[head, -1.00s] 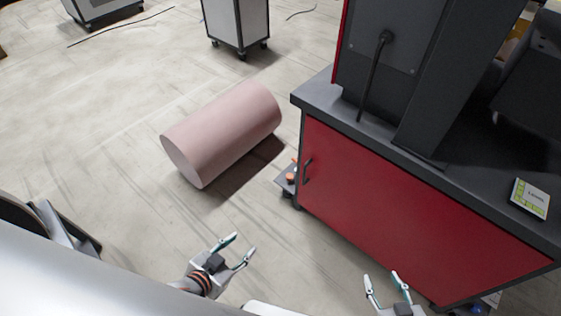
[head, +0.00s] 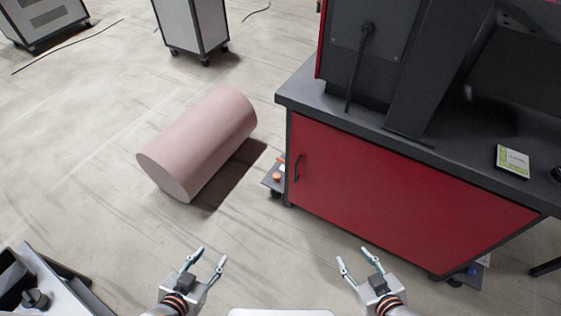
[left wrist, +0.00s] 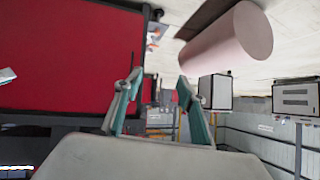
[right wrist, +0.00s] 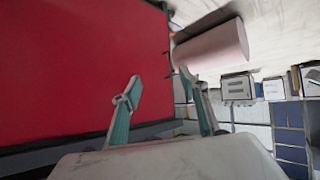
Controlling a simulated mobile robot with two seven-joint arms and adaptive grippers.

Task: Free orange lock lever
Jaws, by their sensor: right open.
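A small orange part (head: 277,176) shows on a low grey ledge at the left side of the red cabinet; it is too small to tell whether it is the lock lever. My left gripper (head: 212,254) is open and empty above the floor, left of the cabinet. Its spread fingers also show in the left wrist view (left wrist: 158,88). My right gripper (head: 357,256) is open and empty in front of the red cabinet door. Its spread fingers also show in the right wrist view (right wrist: 165,92). Both grippers are apart from the orange part.
The red cabinet (head: 400,190) with a dark top (head: 300,92) fills the right side. A green-and-white box (head: 512,161) lies on the top. A pink cylinder (head: 200,140) lies on the floor to the left. Wheeled cabinets (head: 193,24) stand behind. Floor between cylinder and grippers is clear.

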